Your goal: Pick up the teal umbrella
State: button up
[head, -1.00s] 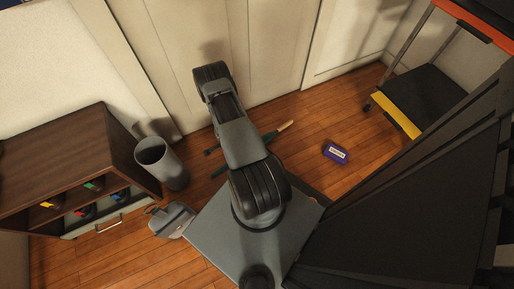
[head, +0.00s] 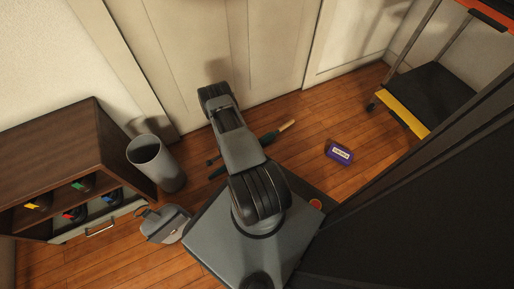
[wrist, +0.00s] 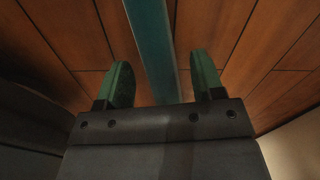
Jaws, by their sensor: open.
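The teal umbrella lies on the wooden floor. In the head view its pale handle (head: 287,125) and part of its dark teal canopy (head: 269,137) show to the right of my arm, and my arm hides its middle. In the wrist view the umbrella (wrist: 152,45) is a teal strip running from the top edge down between my fingers. My gripper (wrist: 161,65) is open, with one green-faced finger on each side of the strip. The strip's lower end is hidden behind the gripper body. I cannot tell the height gap. The head view does not clearly show my gripper.
A grey bin (head: 152,160) and a grey bag (head: 165,224) stand left, beside a dark wooden shelf (head: 62,135). A purple box (head: 339,154) lies on the floor at right. A cart with a yellow edge (head: 408,118) stands far right. A pale panelled wall (head: 180,50) is behind.

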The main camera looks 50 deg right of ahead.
jog(key=shift+f, duration=0.5)
jog(key=shift+r, duration=0.1)
jog(key=shift+c, duration=0.4)
grip_shut()
